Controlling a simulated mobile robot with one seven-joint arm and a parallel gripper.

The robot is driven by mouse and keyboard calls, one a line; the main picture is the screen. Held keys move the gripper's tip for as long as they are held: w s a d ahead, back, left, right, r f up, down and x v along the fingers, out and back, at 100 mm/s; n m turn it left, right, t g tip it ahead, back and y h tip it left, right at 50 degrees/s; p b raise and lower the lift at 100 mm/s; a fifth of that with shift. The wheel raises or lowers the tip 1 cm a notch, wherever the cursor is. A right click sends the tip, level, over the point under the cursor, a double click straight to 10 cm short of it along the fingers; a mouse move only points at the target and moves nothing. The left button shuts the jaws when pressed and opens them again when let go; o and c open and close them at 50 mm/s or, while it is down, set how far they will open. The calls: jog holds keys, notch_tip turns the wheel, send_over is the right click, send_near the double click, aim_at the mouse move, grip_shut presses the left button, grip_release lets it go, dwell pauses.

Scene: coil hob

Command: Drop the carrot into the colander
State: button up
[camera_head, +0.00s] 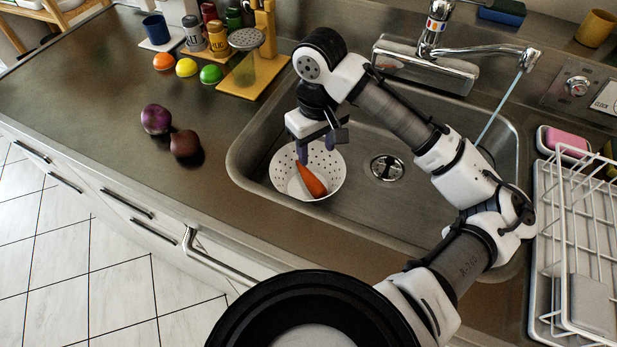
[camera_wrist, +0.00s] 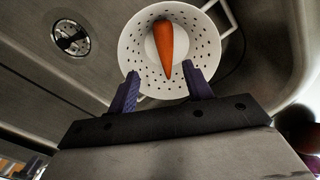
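The white colander (camera_head: 283,174) with round holes stands in the left part of the sink. The orange carrot (camera_head: 311,180) lies inside it, and both also show in the wrist view, the carrot (camera_wrist: 164,46) over the colander's (camera_wrist: 137,58) inner side. My gripper (camera_head: 316,152) is above the colander, pointing down. In the wrist view my gripper's two fingers (camera_wrist: 163,88) are spread wide with a gap between them. The carrot's narrow end points toward that gap, and neither finger touches it.
The sink's drain (camera_head: 387,168) is right of the colander. A purple onion (camera_head: 156,119) and a brown round vegetable (camera_head: 185,144) lie on the left counter. A white dish rack (camera_head: 570,250) stands right of the sink, and the tap (camera_head: 470,50) is behind it.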

notch_tip(320, 180, up, 14)
jog(key=shift+f, duration=0.1)
dwell(0.6)
dwell(0.4)
